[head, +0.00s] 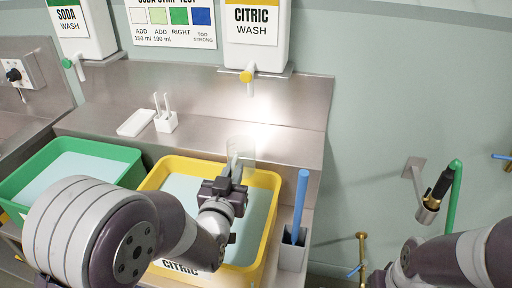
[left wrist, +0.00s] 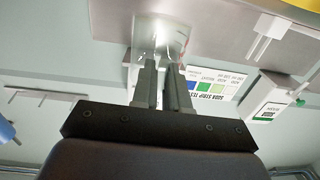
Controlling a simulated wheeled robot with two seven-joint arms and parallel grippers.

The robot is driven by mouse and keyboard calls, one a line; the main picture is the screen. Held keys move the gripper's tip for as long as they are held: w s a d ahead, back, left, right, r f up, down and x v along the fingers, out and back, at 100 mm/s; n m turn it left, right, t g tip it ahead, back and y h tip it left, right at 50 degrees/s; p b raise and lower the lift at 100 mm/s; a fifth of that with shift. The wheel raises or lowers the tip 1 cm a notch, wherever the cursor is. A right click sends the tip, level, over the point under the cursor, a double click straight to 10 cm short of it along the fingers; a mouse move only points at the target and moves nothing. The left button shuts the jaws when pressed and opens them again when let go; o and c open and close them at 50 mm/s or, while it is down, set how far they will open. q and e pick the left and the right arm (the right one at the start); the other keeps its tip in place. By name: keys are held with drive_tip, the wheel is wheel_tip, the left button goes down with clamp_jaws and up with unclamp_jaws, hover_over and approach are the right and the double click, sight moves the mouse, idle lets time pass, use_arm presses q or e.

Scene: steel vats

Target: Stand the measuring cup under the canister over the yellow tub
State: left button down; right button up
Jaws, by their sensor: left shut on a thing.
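The clear measuring cup (head: 241,150) is held upright by my left gripper (head: 233,172), above the back part of the yellow tub (head: 268,180). In the left wrist view my left gripper (left wrist: 164,75) has its fingers close together on the clear cup (left wrist: 160,32). The citric wash canister (head: 257,30) is on the wall above the yellow tub, with a yellow tap (head: 247,78) and a white spout pointing down. The cup is below that spout, apart from it. My right arm shows at the lower right; its fingers cannot be made out.
A green tub (head: 65,150) stands left of the yellow one. A white tray (head: 136,122) and a white holder with strips (head: 165,120) sit on the steel ledge. A blue-handled tool (head: 300,200) stands in a grey holder at the right. Pipes and a hose are on the right wall.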

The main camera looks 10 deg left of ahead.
use_arm(q)
drive_tip(key=shift+y, duration=0.3)
drive_tip(key=w, duration=0.5)
drive_tip(key=w+a+p, duration=0.1)
drive_tip(key=w, duration=1)
drive_tip(key=shift+w+a+f, duration=0.2)
drive_tip(key=shift+w+f, duration=0.05)
drive_tip(key=shift+w, duration=0.1)
wheel_tip(320, 180, down, 3)
drive_tip(key=shift+f, duration=0.2)
drive_tip(key=shift+f, duration=0.1)
